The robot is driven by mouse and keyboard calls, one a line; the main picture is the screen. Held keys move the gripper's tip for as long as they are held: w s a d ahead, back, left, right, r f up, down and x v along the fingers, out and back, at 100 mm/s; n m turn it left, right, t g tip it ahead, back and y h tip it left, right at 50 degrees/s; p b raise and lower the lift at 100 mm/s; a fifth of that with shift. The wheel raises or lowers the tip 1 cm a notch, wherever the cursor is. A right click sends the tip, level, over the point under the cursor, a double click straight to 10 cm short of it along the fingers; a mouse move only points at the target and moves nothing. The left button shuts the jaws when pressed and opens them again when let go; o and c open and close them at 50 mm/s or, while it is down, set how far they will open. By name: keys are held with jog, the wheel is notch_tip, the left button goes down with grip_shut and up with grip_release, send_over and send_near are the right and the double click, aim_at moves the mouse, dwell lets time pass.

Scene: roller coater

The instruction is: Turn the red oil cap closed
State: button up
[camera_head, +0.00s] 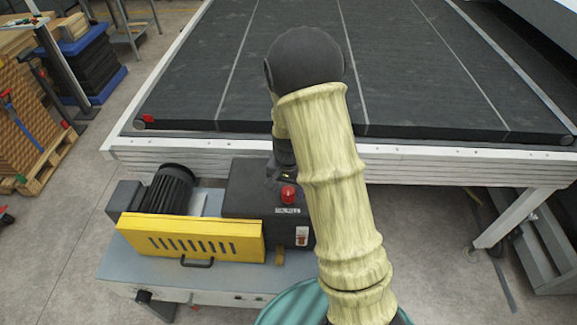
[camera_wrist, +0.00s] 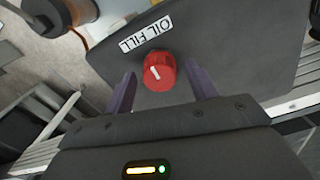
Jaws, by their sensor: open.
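The red oil cap (camera_wrist: 159,72) is a round knob with a white mark on its face. It sits on the dark gearbox housing beside a white "OIL FILL" label (camera_wrist: 146,32). In the wrist view, my gripper (camera_wrist: 161,80) is open, with one purple finger on each side of the cap. A gap shows between the cap and each finger. In the head view the cap (camera_head: 288,193) is on top of the dark housing (camera_head: 245,198), left of my sleeved arm. The gripper's fingers cannot be made out there.
A yellow guard (camera_head: 190,238) with a handle and a black motor (camera_head: 170,190) stand left of the housing. The wide dark conveyor bed (camera_head: 400,75) with its white frame lies behind. A teal round drum (camera_head: 295,303) is at the front, partly behind my arm.

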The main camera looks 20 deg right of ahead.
aim_at(289, 190)
notch_tip(289, 190, up, 17)
jog(key=b, duration=0.1)
jog(key=shift+f, duration=0.15)
dwell(0.5)
jog(key=s+f+n+t, duration=0.2)
jog(key=s+f+n, duration=0.2)
jog(key=s, duration=1)
jog(key=shift+f+n+t, duration=0.2)
jog(key=shift+n+t, duration=0.1)
jog(key=shift+n, duration=0.9)
jog(key=shift+s, duration=0.1)
